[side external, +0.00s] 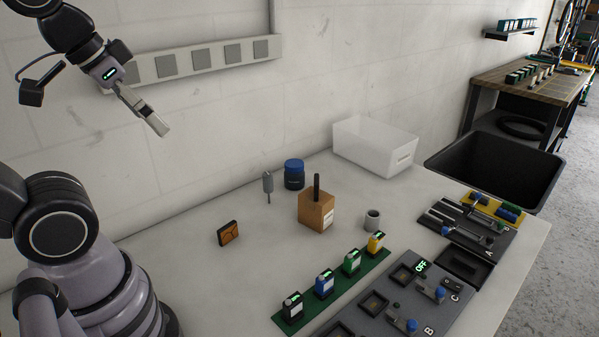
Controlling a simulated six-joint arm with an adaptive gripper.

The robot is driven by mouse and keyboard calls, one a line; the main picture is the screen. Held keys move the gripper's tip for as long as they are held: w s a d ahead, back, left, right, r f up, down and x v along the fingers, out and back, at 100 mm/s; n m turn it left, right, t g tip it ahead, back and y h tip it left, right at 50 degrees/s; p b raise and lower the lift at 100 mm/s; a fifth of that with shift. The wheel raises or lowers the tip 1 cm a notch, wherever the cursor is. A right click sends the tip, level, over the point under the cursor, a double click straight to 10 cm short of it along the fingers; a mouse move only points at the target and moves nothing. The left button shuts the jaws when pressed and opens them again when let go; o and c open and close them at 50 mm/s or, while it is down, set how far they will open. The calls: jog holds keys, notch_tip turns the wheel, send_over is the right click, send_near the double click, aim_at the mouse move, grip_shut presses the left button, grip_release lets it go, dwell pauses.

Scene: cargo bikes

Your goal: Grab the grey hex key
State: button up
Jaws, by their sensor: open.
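A small grey tool (268,184) with a thick upper part and a thin shaft pointing down shows near the back of the white table, left of the blue-lidded jar. It may be the grey hex key, but it is too small to be sure. My gripper (157,124) is up at the upper left, in front of the wall. It is open, with nothing seen in it, and is well above and left of the grey tool, apart from it.
A dark jar with blue lid (294,175), a brown block with a black upright handle (315,212), a grey cup (372,220) and an orange-black item (228,233) stand nearby. A green strip (290,327) holds several small bottles. A white bin (372,148) stands at the back.

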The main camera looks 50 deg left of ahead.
jog(key=c, duration=0.3)
jog(key=shift+c, duration=0.2)
jog(key=w+a+f+n+t+y, duration=0.1)
jog(key=w+f+n+t, duration=0.15)
jog(key=w, duration=0.65)
jog(key=w+a+f+n+t, duration=0.1)
jog(key=w+a+f, duration=0.15)
jog(key=w, duration=0.75)
jog(key=w+a+f+n+t+y, duration=0.1)
jog(key=w+f+n+t, duration=0.15)
jog(key=w, duration=0.65)
jog(key=n+t+y, duration=0.2)
jog(key=n+y, duration=0.1)
jog(key=y, duration=0.7)
send_over(267, 177)
jog(key=v, duration=0.6)
notch_tip(267, 177, down, 18)
notch_tip(267, 177, down, 8)
jog(key=shift+r, duration=0.2)
jog(key=shift+x, duration=3.8)
